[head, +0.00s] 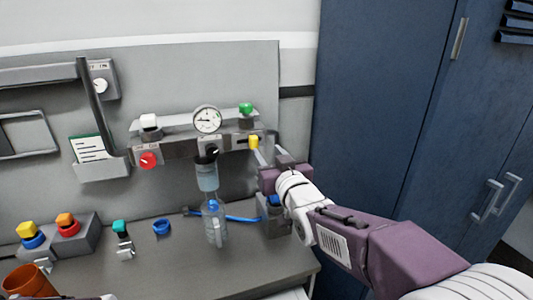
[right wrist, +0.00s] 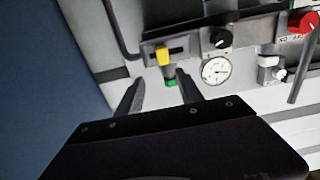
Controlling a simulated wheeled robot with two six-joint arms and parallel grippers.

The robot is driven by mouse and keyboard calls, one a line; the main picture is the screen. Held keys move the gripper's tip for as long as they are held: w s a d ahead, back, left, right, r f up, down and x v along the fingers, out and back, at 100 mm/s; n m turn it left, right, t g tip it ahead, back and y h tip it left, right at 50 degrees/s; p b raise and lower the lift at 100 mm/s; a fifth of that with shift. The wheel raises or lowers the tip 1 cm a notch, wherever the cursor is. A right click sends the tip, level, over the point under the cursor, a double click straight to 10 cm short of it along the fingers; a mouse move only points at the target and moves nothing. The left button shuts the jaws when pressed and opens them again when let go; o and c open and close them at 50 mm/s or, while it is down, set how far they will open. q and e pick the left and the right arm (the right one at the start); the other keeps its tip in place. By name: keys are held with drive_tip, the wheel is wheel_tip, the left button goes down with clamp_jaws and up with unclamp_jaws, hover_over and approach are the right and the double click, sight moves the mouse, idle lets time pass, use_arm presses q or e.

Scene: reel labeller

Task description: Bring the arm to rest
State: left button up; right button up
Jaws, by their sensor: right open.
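My right gripper (head: 268,155) is in front of the right end of the reel labeller's control panel (head: 178,148). Its jaws are open and empty in the right wrist view (right wrist: 157,94). A yellow knob (head: 253,142) is just beyond the fingertips in the head view. In the right wrist view the yellow knob (right wrist: 163,56) and a green knob (right wrist: 171,83) show beyond and between the fingers, which look apart from both. My right arm (head: 350,240) reaches in from the lower right. My left gripper cannot be made out.
A gauge (head: 207,120), a black knob (head: 210,151) and a red knob (head: 148,160) are on the panel. A clear bottle (head: 214,225) stands below on the grey bench (head: 180,265). Coloured knobs on a block (head: 85,238) are at left. Blue cabinets (head: 385,100) stand at right.

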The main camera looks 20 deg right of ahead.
drive_tip(key=s+f+g+p, duration=0.2)
drive_tip(key=s+f+g, duration=0.25)
drive_tip(key=f, duration=0.55)
drive_tip(key=s+f+g+p, duration=0.3)
drive_tip(key=f+g, duration=0.2)
drive_tip(key=f, duration=0.5)
drive_tip(key=s+f+g, duration=0.3)
drive_tip(key=s+f, duration=0.1)
drive_tip(key=s, duration=0.4)
drive_tip(key=s+f+g, duration=0.4)
drive_tip(key=s, duration=0.3)
drive_tip(key=shift+s+a+f+m, duration=0.25)
drive_tip(key=shift+s+f+m, duration=0.05)
drive_tip(key=shift+s+f, duration=0.1)
